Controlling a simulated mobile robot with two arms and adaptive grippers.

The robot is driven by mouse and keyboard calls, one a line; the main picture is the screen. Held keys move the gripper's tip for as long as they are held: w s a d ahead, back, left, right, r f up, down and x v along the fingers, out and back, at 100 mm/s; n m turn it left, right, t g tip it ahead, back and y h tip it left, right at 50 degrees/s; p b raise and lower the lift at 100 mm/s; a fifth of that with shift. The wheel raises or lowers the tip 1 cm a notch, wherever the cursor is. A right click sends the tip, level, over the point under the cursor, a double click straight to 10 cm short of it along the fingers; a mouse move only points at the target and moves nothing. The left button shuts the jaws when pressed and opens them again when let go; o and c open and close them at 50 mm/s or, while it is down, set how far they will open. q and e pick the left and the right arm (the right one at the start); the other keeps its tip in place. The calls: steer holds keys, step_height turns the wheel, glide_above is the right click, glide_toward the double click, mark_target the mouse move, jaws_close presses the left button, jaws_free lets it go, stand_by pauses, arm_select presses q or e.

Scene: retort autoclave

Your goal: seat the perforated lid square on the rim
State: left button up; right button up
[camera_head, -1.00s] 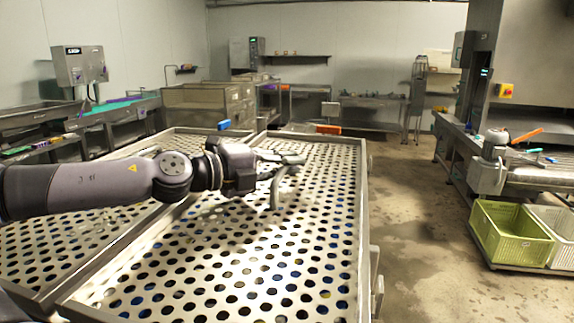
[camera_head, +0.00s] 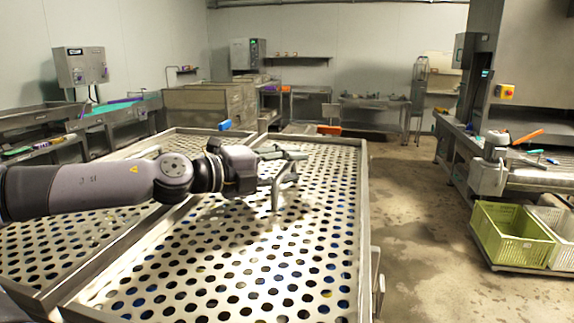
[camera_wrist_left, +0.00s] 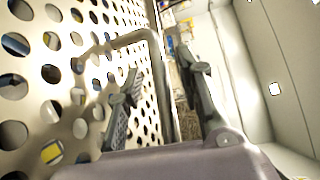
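The perforated lid (camera_head: 250,262) is a pale metal plate with rows of round holes. It lies over the right-hand bay inside a raised metal rim (camera_head: 364,215); blue and yellow bits show through the holes. I cannot tell whether its edges are level with the rim. My left gripper (camera_head: 284,168) is low over the lid's far half. In the left wrist view, a bent-bar handle (camera_wrist_left: 152,45) rises from the lid (camera_wrist_left: 60,95). The gripper's two fingers (camera_wrist_left: 160,92) are apart, one on each side of the bar, without a visible grip. My right gripper is not in view.
A second perforated panel (camera_head: 60,240) lies to the left, past a metal divider. A green crate (camera_head: 510,235) stands right, beyond open wet floor (camera_head: 420,220).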

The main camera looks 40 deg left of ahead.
arm_select(q)
steer(key=shift+s+a+r, duration=0.1)
steer(key=shift+s+r, duration=0.05)
steer(key=shift+s, duration=0.35)
steer(key=v, duration=1.1)
